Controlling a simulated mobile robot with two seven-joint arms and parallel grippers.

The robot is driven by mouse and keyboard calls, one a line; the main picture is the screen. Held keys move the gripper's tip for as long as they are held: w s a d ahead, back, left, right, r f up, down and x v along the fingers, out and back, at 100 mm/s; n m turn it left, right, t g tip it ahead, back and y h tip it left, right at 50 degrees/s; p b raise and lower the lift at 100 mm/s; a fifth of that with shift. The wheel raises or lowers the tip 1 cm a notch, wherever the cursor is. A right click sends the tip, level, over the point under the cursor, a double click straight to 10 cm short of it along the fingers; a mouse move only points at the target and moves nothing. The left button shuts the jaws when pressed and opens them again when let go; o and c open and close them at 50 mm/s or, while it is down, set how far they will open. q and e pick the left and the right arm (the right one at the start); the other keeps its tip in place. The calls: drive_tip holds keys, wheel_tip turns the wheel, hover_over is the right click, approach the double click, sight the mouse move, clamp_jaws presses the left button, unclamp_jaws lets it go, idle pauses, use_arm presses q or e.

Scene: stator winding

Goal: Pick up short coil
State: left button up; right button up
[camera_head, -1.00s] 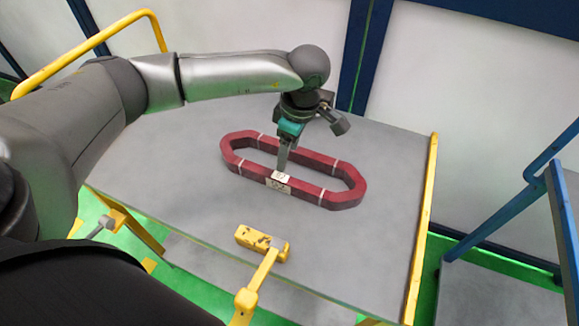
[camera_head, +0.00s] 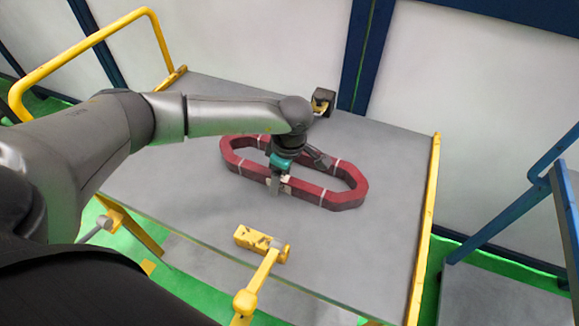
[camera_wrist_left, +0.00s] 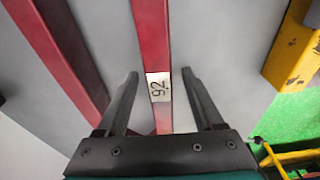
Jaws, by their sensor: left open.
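The short coil (camera_head: 342,193) is a dark red elongated ring with white bands, lying flat on the grey table. My left gripper (camera_head: 276,184) is at the coil's near long side, pointing down. In the left wrist view the coil's near side (camera_wrist_left: 152,40) runs between the two open fingers of my left gripper (camera_wrist_left: 163,82), with a white label marked 92 (camera_wrist_left: 159,87) between the fingertips. The fingers stand apart on either side of the bar, with visible gaps. My right gripper is not in view.
The grey table (camera_head: 370,255) has a yellow rail (camera_head: 424,225) at its right edge. A yellow block on a post (camera_head: 262,243) stands at the near edge. A dark and yellow fixture (camera_head: 323,101) is at the back edge. Table surface around the coil is clear.

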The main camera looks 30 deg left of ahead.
use_arm(q)
clamp_jaws()
idle(0.4)
idle(0.9)
drive_tip(key=shift+w+r, duration=0.15)
